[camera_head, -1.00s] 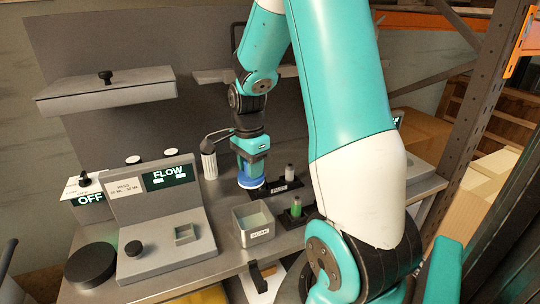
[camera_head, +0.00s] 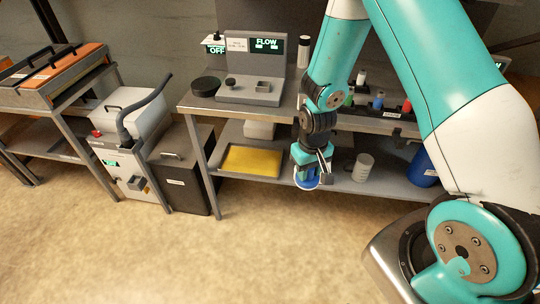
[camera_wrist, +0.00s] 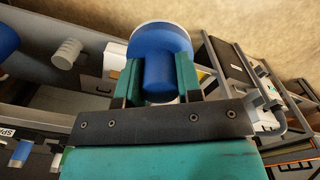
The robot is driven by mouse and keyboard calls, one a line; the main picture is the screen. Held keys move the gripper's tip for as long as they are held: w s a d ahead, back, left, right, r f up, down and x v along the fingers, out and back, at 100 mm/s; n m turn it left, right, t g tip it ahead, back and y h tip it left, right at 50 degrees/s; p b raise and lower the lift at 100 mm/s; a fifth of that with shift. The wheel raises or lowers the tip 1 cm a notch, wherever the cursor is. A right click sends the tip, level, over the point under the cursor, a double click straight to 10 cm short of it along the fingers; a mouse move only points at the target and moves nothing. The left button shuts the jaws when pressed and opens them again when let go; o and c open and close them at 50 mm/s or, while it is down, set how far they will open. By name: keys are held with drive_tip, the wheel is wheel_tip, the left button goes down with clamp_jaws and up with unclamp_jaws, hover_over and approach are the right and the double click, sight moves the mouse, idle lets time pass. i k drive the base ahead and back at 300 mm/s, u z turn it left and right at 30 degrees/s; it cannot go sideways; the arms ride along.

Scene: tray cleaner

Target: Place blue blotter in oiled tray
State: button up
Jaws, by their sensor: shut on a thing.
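My gripper (camera_head: 312,172) is shut on the blue blotter (camera_wrist: 160,42). In the wrist view its green fingers (camera_wrist: 159,80) press either side of the blotter's blue stem, and the wide round end has a white rim. In the head view the blotter (camera_head: 303,183) hangs under the gripper, in front of the bench's lower shelf. A grey tray with a yellow inside (camera_head: 252,160) lies on that shelf, left of the gripper. Trays with orange surfaces (camera_head: 62,65) stand on the rack at far left. I cannot tell which tray is oiled.
The bench top holds the FLOW unit (camera_head: 255,85), a black disc (camera_head: 206,86) and small bottles (camera_head: 378,100). A white jug (camera_head: 363,167) and a blue container (camera_head: 422,168) stand low at the right. A hosed machine (camera_head: 125,150) and dark bin (camera_head: 184,165) are left. The floor (camera_head: 200,260) is clear.

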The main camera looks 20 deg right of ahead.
sight(252, 161)
drive_tip(key=u, duration=3)
drive_tip(key=k, duration=1)
drive_tip(key=z, duration=1.85)
drive_tip(key=i, duration=1)
